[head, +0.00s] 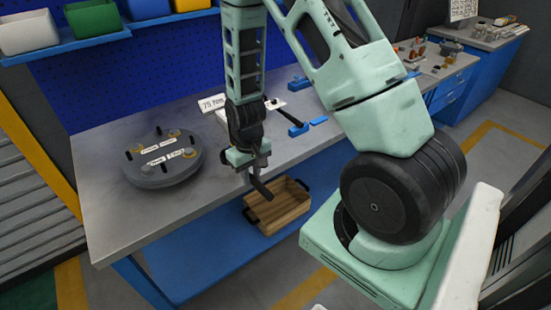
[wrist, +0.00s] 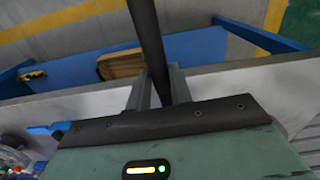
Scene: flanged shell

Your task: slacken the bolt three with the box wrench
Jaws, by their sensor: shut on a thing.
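The flanged shell (head: 150,178) is a round, dark grey disc lying on the left of the workbench. Several bolts or studs stand around its top, some brass-coloured. White labels lie between them, too small to read, so I cannot tell which is bolt three. My gripper (head: 258,170) is right of the shell, by the bench's front edge, and apart from the shell. It is shut on a dark bar (head: 262,188), which looks like the box wrench. In the wrist view the bar (wrist: 148,40) runs between my two fingers (wrist: 160,88). The wrench's ring end cannot be made out.
A sign reading 75 Nm (head: 212,102) stands behind my gripper. A black-handled tool (head: 290,118) and blue holders (head: 298,83) lie to its right. A wooden crate (head: 284,212) sits on the blue lower shelf (head: 215,248). The bench top (head: 110,215) is bare around the shell.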

